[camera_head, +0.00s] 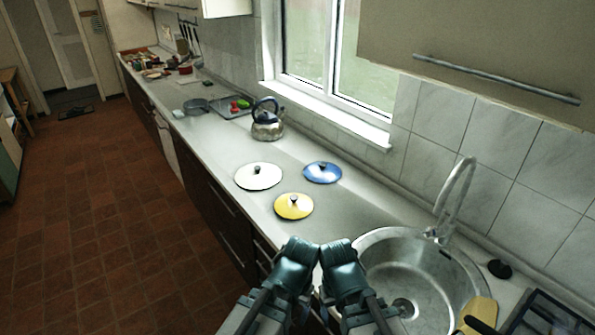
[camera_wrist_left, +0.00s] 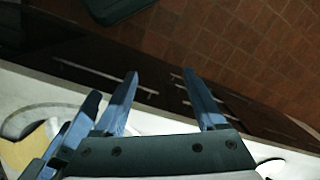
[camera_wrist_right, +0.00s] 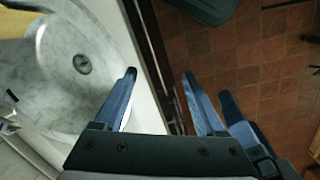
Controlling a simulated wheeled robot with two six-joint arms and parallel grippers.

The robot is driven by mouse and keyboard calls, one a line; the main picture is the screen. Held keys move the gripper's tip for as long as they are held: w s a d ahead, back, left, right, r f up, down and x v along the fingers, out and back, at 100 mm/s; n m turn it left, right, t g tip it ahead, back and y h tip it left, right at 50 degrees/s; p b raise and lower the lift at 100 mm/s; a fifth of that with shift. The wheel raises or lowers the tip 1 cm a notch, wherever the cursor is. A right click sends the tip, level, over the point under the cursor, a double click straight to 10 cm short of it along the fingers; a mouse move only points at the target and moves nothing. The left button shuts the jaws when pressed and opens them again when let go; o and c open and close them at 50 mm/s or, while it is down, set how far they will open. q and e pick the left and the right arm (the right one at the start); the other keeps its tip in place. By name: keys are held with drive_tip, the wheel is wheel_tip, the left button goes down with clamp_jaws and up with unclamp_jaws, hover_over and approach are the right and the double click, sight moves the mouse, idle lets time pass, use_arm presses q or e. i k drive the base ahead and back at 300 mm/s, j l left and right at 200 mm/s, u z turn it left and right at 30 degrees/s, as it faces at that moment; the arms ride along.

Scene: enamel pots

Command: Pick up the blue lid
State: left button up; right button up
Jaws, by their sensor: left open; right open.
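The blue lid (camera_head: 323,174) with a dark knob lies flat on the worktop, on the window side, right of the white lid and behind the yellow lid. My left gripper (camera_head: 297,250) and right gripper (camera_head: 337,250) are side by side at the front, near the sink, well short of the blue lid. My left gripper also shows in its wrist view (camera_wrist_left: 160,75), its fingers apart and empty. My right gripper in its wrist view (camera_wrist_right: 159,74) is likewise spread and empty. The blue lid is not seen in either wrist view.
A white lid (camera_head: 258,178) and a yellow lid (camera_head: 293,210) lie near the blue lid. A kettle (camera_head: 267,128) stands farther back. The steel sink (camera_head: 430,295) and its tap (camera_head: 456,195) are at the right. The worktop between the yellow lid and sink is clear.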

sight(321, 172)
drive_tip(key=z, duration=0.35)
drive_tip(key=i+j+z, duration=0.1)
drive_tip(key=z, duration=0.3)
drive_tip(key=j+z, duration=0.2)
drive_tip(key=z, duration=0.15)
drive_tip(key=i+j+z, duration=0.1)
drive_tip(key=j+z, duration=0.35)
drive_tip(key=j, duration=0.45)
drive_tip(key=j+z, duration=0.5)
drive_tip(key=j, duration=0.9)
drive_tip(key=k+j, duration=0.15)
drive_tip(key=j, duration=0.95)
